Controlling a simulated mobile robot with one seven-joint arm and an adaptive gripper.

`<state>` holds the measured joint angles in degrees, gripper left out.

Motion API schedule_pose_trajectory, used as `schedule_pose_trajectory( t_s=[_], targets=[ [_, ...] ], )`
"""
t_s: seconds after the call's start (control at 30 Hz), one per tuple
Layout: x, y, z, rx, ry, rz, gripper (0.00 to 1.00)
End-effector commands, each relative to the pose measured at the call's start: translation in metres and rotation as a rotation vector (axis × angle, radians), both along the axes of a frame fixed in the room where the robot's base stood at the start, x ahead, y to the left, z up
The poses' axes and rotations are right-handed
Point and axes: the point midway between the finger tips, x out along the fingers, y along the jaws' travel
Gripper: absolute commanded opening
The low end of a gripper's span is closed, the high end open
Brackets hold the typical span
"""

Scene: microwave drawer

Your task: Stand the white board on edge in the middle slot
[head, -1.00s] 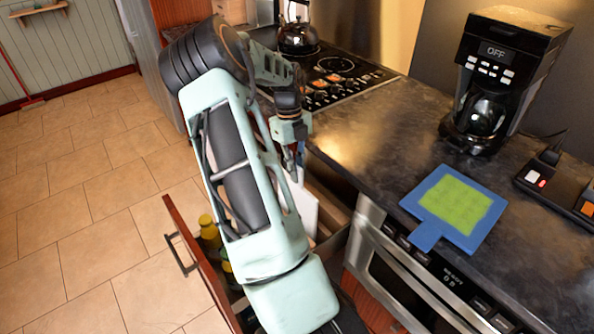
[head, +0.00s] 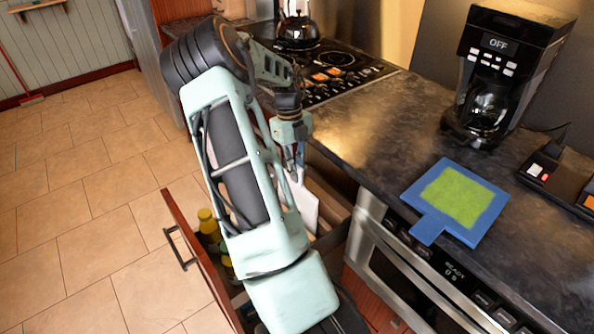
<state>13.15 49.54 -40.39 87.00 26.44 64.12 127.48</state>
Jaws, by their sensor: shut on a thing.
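The white board (head: 307,205) is in the open drawer, on edge and a little tilted, partly hidden behind my arm. My gripper (head: 297,172) points down over the drawer and is shut on the board's upper part. The drawer (head: 199,256) has a reddish wooden front with a dark handle. Its slots, the middle one included, are mostly hidden by my arm, so I cannot tell which slot the board is in or whether it touches the bottom.
Yellow-capped bottles (head: 207,224) stand inside the drawer by its front. A blue board with a green pad (head: 455,197) lies on the dark counter (head: 370,140). A coffee maker (head: 500,75), a kettle (head: 297,28) and the microwave (head: 400,265) are nearby.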

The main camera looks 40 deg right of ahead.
Motion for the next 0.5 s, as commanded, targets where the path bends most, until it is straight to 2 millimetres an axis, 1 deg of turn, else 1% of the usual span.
schedule_pose_trajectory(
  t_s=[0.2, 0.23, 0.4, 0.5],
  targets=[
    [0.0001, -0.0004, 0.0010, -0.001, -0.001, 0.000, 0.00],
    [0.0001, -0.0004, 0.0010, -0.001, -0.001, 0.000, 0.10],
    [0.0001, -0.0003, 0.0008, -0.001, -0.001, 0.000, 0.29],
    [0.0001, -0.0003, 0.0006, -0.001, 0.000, 0.000, 0.29]
  ],
)
